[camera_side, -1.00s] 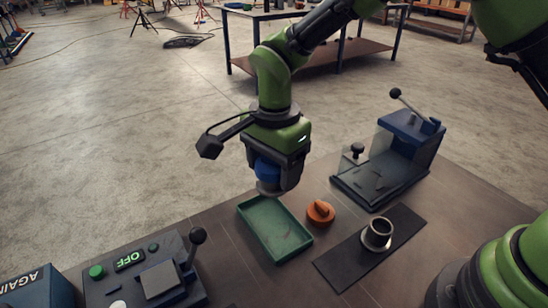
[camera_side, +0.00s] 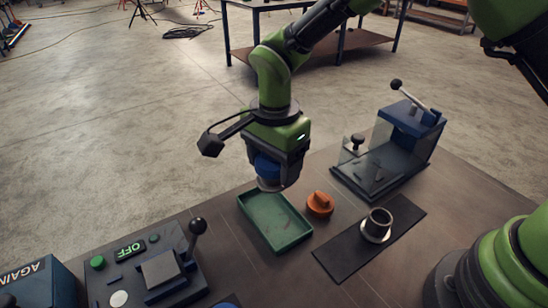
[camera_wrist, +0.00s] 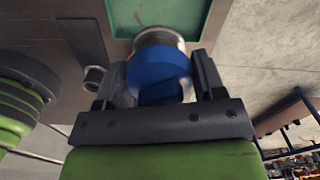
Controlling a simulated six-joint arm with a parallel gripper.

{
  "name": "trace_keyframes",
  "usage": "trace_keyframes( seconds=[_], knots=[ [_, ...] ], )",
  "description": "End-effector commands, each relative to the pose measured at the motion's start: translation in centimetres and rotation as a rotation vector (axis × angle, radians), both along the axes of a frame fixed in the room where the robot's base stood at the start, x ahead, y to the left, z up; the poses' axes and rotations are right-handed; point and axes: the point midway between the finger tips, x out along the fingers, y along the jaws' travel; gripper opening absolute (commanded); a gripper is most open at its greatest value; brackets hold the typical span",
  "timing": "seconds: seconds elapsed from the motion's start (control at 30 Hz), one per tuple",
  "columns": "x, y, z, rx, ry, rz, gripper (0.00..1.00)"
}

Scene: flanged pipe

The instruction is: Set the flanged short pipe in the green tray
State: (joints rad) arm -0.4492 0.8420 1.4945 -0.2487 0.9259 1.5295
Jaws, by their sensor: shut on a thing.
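My gripper (camera_side: 277,170) hangs over the far end of the green tray (camera_side: 302,240). It is shut on a blue round piece (camera_side: 267,167) with a silvery rimmed end that points down. In the wrist view the blue piece (camera_wrist: 158,78) sits between the fingers, with its metal end (camera_wrist: 160,37) in front of the tray floor. I cannot tell whether it touches the tray. A dark, open-topped pipe with a pale flange at its base (camera_side: 377,226) stands upright on a black mat (camera_side: 340,262), right of the tray. It shows small in the wrist view (camera_wrist: 94,78).
An orange knobbed piece (camera_side: 320,205) sits just right of the tray. A blue lever press with a clear guard (camera_side: 385,150) stands behind the mat. A control box with an OFF display and lever (camera_side: 150,270) is at front left. Bare tabletop lies between.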

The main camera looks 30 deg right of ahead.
Motion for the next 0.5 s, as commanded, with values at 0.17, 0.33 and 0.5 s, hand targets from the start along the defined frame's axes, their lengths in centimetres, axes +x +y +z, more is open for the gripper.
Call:
trace_keyframes(
  seconds=[0.17, 0.33, 0.5],
  knots=[
    [-0.01, 0.00, -0.39, 0.000, 0.000, 0.000, 0.36],
    [0.01, 0.01, -0.73, 0.000, 0.000, -0.001, 0.36],
    [-0.01, 0.01, -1.09, 0.001, 0.000, -0.001, 0.36]
  ],
)
